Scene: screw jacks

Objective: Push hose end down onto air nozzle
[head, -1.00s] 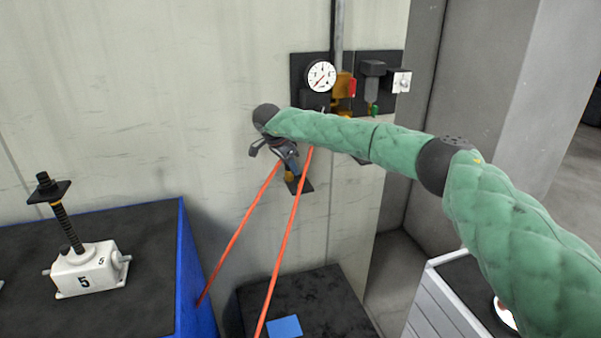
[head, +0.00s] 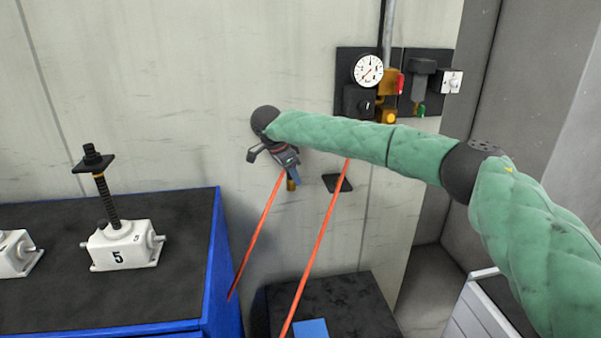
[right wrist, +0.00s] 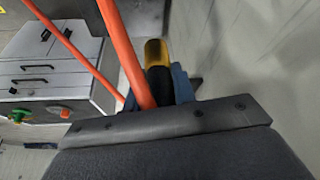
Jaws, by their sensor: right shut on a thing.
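My right gripper (head: 290,176) is beside the wall, pointing down, and is shut on the hose end (right wrist: 157,58), which has a yellow brass fitting and a black part. In the right wrist view its blue fingers (right wrist: 182,86) sit around the black part. The orange hose (head: 258,232) hangs down from the gripper. A second strand (head: 318,235) rises behind my arm, where its upper end is hidden. A small black plate (head: 338,183) on the wall is right of the gripper, apart from it. I cannot make out the air nozzle for certain. My left gripper is not in view.
A pressure gauge (head: 368,70) and valve fittings (head: 390,84) are on the wall above my arm. A blue bench (head: 215,262) at left bears a white screw jack (head: 125,246) marked 5. A dark low box (head: 360,300) stands below, and a white drawer cabinet (right wrist: 55,60) is near.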

